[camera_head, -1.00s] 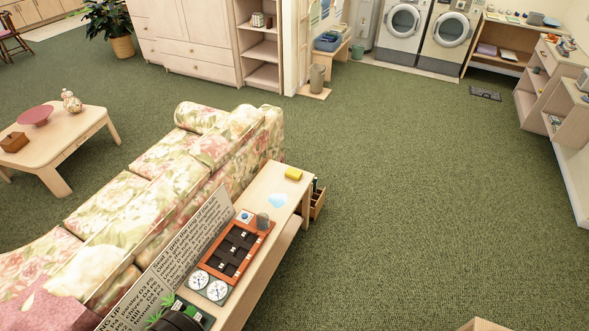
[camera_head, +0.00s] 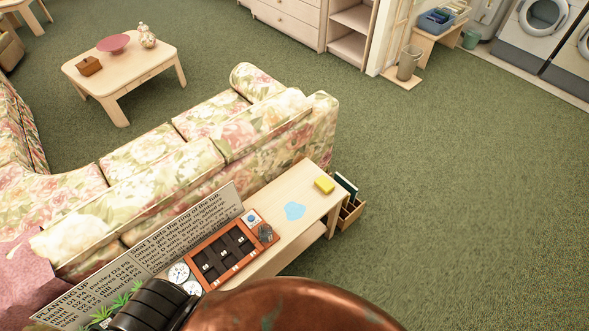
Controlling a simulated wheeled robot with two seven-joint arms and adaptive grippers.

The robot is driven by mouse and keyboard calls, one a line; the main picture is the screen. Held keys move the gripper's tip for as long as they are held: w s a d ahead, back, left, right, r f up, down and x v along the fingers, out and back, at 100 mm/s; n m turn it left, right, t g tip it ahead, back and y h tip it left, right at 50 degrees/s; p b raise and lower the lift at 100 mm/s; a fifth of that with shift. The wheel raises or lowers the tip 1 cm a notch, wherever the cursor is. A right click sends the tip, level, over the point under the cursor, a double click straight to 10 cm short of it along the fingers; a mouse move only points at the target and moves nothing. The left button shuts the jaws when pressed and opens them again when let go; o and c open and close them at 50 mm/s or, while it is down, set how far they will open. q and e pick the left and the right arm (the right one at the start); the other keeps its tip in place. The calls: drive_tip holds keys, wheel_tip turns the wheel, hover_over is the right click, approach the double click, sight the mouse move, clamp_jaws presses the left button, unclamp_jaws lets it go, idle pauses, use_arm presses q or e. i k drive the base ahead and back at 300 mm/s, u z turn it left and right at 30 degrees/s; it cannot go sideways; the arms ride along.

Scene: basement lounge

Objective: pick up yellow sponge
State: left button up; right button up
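The yellow sponge (camera_head: 324,184) lies on the far end of the light wood console table (camera_head: 290,236) behind the flowered sofa. It sits close to the table's end edge, with a light blue flat patch (camera_head: 294,211) nearer to me. Nothing covers the sponge. Neither of my grippers shows in the head view.
A wooden box with dark items (camera_head: 350,207) stands beyond the table's end. A large brown rounded shape (camera_head: 290,308) blocks the bottom. Green carpet (camera_head: 460,200) is open on the right.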

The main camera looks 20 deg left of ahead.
sight(322, 183)
drive_tip(key=u, duration=0.85)
drive_tip(key=i, duration=0.85)
drive_tip(key=u, duration=0.85)
